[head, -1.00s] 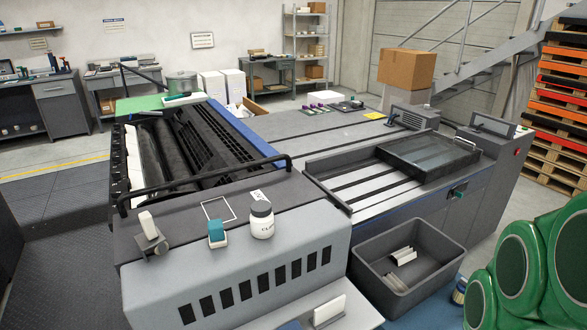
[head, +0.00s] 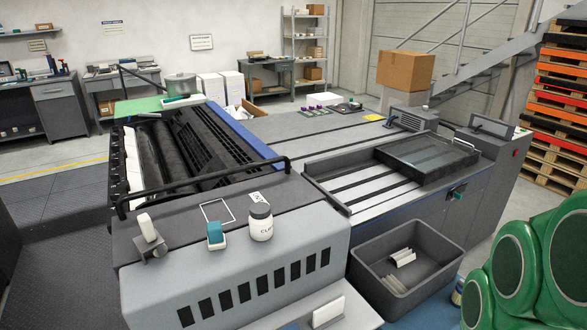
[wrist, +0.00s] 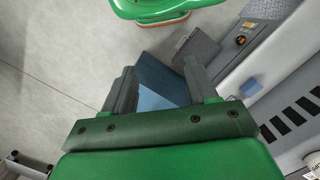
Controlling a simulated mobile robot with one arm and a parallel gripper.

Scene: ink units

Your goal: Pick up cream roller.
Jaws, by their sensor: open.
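The likely cream roller (head: 147,227) is a small pale cylinder tilted on a grey bracket. It is at the left of the machine's front top in the head view. I cannot make out a roller in the wrist view. My gripper (wrist: 157,82) shows in the wrist view with its two dark fingers apart. Nothing is clearly held between them; a blue surface and the floor show behind. The gripper's fingers are not visible in the head view, so its distance from the roller cannot be judged.
Right of the roller stand a teal-topped block (head: 215,234) and a white labelled jar (head: 260,222). A dark bar (head: 200,183) runs behind them. A grey bin (head: 425,248) with pale pieces stands beside the machine. Machine vents (wrist: 294,121) appear at right in the wrist view.

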